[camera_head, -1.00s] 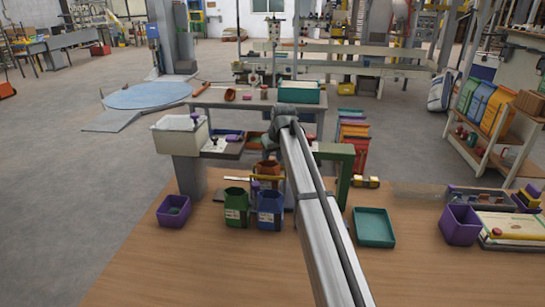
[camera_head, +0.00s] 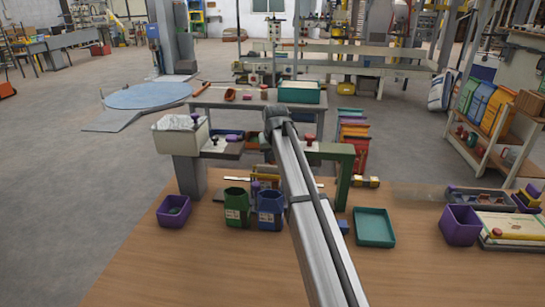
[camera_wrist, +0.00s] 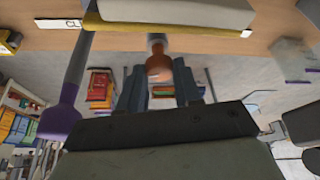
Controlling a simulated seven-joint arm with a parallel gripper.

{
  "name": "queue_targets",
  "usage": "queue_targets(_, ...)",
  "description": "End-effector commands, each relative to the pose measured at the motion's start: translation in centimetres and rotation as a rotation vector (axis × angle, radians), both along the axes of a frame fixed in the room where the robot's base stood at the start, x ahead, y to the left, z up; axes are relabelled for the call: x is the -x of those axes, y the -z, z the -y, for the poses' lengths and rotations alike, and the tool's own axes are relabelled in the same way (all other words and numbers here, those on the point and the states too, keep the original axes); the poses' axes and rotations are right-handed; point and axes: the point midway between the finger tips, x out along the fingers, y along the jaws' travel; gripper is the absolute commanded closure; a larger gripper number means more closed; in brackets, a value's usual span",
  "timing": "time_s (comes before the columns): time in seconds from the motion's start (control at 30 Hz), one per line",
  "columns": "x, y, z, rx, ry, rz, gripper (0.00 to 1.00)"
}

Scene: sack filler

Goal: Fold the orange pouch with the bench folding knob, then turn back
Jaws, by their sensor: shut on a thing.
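In the wrist view, my gripper (camera_wrist: 160,88) has its two blue-grey fingers on either side of an orange-brown knob (camera_wrist: 158,64) on a short grey shaft, and is shut on it. A purple knob (camera_wrist: 60,118) on a grey lever stands to the left of the fingers, apart from them. A yellow bar (camera_wrist: 160,28) runs above. In the head view, my arm hides the gripper and the orange knob. A purple knob (camera_head: 256,186) shows behind the green pouch (camera_head: 237,207) and blue pouch (camera_head: 270,209). I cannot make out the orange pouch in either current view.
A purple bin (camera_head: 173,211) stands left on the wooden bench, a teal tray (camera_head: 374,228) right of my arm. A green post (camera_head: 345,178) stands behind. Another purple bin (camera_head: 460,225) is at the right. The front of the bench is clear.

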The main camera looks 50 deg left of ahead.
Motion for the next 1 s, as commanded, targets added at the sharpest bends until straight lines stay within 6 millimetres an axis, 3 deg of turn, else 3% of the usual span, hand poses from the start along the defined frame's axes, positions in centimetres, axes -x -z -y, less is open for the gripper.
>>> queue_targets(0.2, 0.11, 0.06, -0.04, 0.000, 0.101, -0.001, 0.97)
queue_targets(0.57, 0.07, 0.07, -0.01, 0.000, 0.113, 0.000, 0.97)
queue_targets(0.6, 0.07, 0.07, -0.01, 0.000, 0.113, 0.000, 0.63)
queue_targets(0.83, 0.07, 0.05, -0.02, 0.000, 0.113, 0.000, 0.41)
queue_targets(1.0, 0.06, 0.04, -0.03, -0.001, 0.113, 0.000, 0.41)
